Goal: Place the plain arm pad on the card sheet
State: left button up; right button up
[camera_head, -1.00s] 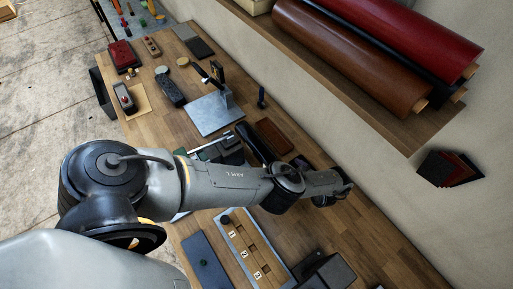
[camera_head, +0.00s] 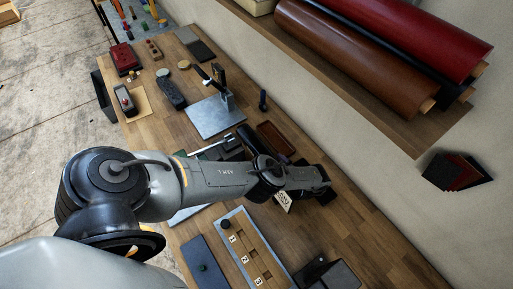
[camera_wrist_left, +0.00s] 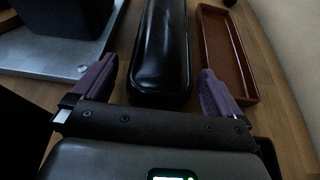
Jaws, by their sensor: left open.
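A glossy plain black arm pad (camera_wrist_left: 162,50) lies lengthwise ahead of my left gripper (camera_wrist_left: 155,88) in the left wrist view. The gripper's purple fingers are spread wide, one toward each side of the pad's near end; nothing is gripped. The pad partly shows beyond my arm in the head view (camera_head: 247,137), where the arm hides the left fingers. A tan sheet (camera_head: 143,101), probably the card sheet, lies at the table's far left with a dark red-marked pad (camera_head: 124,100) on it. My right gripper is not in view.
A brown tray (camera_wrist_left: 230,52) lies right of the pad. A metal plate (camera_wrist_left: 62,66) bearing a black block (camera_wrist_left: 55,22) is at left. A metal stand (camera_head: 214,117), dark long object (camera_head: 171,91) and numbered board (camera_head: 236,241) are on the table. Bare wood lies at right.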

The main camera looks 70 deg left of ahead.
pick_arm(q)
jog(key=shift+x, duration=1.05)
jog(key=shift+c, duration=0.5)
jog(key=c, duration=1.4)
